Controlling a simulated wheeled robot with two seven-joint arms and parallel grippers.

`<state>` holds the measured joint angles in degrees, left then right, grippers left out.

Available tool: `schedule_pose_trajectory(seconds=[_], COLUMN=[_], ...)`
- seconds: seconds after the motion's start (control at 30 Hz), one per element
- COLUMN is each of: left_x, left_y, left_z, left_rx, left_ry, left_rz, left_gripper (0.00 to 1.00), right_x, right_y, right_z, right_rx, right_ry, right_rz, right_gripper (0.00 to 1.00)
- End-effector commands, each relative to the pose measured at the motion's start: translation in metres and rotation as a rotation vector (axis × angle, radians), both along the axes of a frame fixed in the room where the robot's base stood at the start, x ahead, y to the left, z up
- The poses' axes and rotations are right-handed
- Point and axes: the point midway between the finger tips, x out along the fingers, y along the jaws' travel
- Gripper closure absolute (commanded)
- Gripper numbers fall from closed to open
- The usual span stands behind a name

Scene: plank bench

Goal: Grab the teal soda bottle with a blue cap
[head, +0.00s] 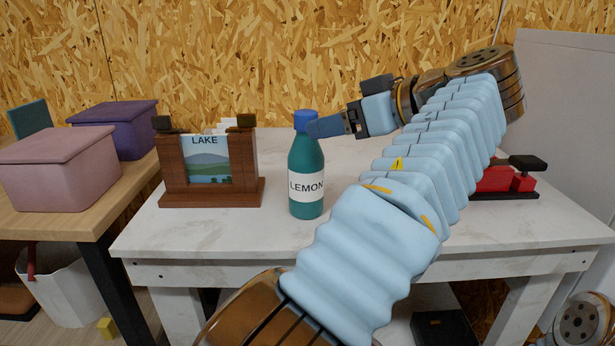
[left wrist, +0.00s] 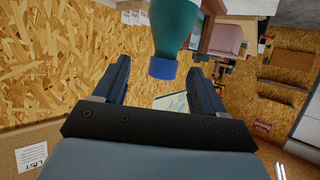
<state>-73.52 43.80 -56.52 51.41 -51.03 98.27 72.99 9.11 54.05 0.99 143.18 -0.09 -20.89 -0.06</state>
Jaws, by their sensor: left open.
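The teal soda bottle (head: 305,160) stands upright on the white table, with a blue cap (head: 305,119) and a white LEMON label. My left gripper (head: 324,127) is open at the height of the bottle's neck and cap, coming from the right. In the left wrist view the bottle (left wrist: 174,28) appears upside down, and its blue cap (left wrist: 163,69) shows in the gap between the fingertips of the left gripper (left wrist: 158,72). I cannot tell whether a finger touches it. My right gripper is not in view.
A brown wooden stand (head: 212,191) with a LAKE picture is left of the bottle on the white table (head: 275,226). A red and black object (head: 497,182) lies to the right, behind my arm. Pink (head: 57,174) and purple (head: 120,127) boxes sit on the left wooden table.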

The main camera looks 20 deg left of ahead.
Motion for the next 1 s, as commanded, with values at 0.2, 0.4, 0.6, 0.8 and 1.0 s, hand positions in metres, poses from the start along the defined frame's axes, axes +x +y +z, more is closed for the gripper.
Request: schedule_pose_trajectory(seconds=[0.2, 0.4, 0.6, 0.8, 1.0], left_x=[0.012, 0.017, 0.027, 0.028, 0.028], left_y=[0.023, 0.047, 0.070, 0.072, 0.072], left_z=[-0.011, -0.018, -0.027, -0.027, -0.027], left_rx=[0.001, -0.001, 0.001, 0.001, 0.001], left_ry=[0.000, 0.002, 0.002, 0.000, 0.001], left_rz=[0.000, 0.001, -0.001, -0.002, -0.003], left_gripper=[0.29, 0.29, 0.29, 0.29, 0.49], right_x=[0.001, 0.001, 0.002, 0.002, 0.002], right_y=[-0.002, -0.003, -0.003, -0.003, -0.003], right_z=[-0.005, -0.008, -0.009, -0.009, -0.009], right_rx=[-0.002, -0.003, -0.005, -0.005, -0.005], right_ry=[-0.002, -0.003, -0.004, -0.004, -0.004], right_rz=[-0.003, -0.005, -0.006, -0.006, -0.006], right_gripper=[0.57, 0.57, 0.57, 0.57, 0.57])
